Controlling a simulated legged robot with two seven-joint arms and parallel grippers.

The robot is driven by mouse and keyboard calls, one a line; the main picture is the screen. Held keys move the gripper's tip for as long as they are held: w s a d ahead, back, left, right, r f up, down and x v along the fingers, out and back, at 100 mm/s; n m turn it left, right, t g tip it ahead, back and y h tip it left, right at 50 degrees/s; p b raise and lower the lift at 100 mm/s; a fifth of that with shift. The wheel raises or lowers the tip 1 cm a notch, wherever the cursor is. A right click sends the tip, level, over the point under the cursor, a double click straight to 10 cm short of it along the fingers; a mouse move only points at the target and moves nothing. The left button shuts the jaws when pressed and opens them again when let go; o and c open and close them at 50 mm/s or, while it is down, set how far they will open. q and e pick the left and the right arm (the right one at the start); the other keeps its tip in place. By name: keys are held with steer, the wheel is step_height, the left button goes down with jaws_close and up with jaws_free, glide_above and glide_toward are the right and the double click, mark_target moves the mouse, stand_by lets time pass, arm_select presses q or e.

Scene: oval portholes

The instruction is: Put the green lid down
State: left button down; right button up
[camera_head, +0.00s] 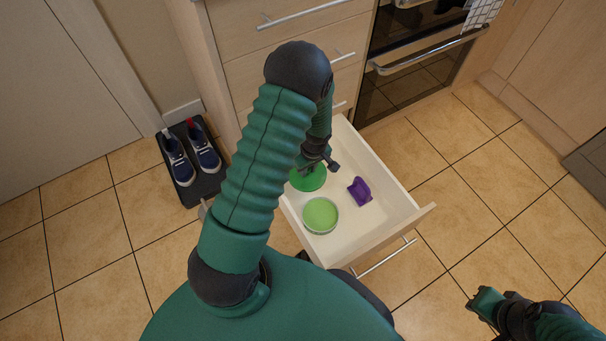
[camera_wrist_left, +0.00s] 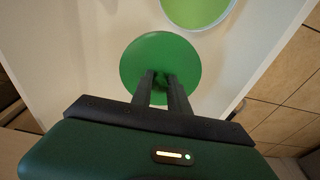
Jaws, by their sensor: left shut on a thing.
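The green lid (camera_head: 309,179) is a flat dark green disc in or just above the open drawer (camera_head: 383,223). My left gripper (camera_head: 325,166) is shut on it from above. In the left wrist view the fingers (camera_wrist_left: 164,82) meet at the near half of the lid (camera_wrist_left: 158,55), where the grip point itself is partly hidden. I cannot tell whether the lid touches the drawer floor. A light green round container (camera_head: 320,215) stands beside the lid, nearer the drawer front. My right gripper (camera_head: 474,303) is at the lower right, away from the drawer; its jaws are unclear.
A purple object (camera_head: 360,190) lies in the drawer to the right of the lid. Bare drawer floor shows around these things. The drawer walls stand up around them. Shoes (camera_head: 192,152) rest on a dark mat at the left, and an oven (camera_head: 415,60) is behind.

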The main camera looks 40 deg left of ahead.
arm_select(q)
steer(key=a, duration=0.1)
steer(key=w+a+b, duration=0.1)
steer(key=a, duration=0.1)
steer(key=shift+a+f, duration=0.15)
steer(key=shift+a, duration=0.15)
step_height(320, 180, down, 3)
steer(key=shift+d+b, duration=0.1)
steer(key=shift+b, duration=1)
step_height(320, 180, down, 4)
steer(key=b, duration=0.3)
steer(key=shift+r, duration=0.2)
steer(key=c, duration=1.3)
jaws_free()
steer(key=shift+f, duration=0.15)
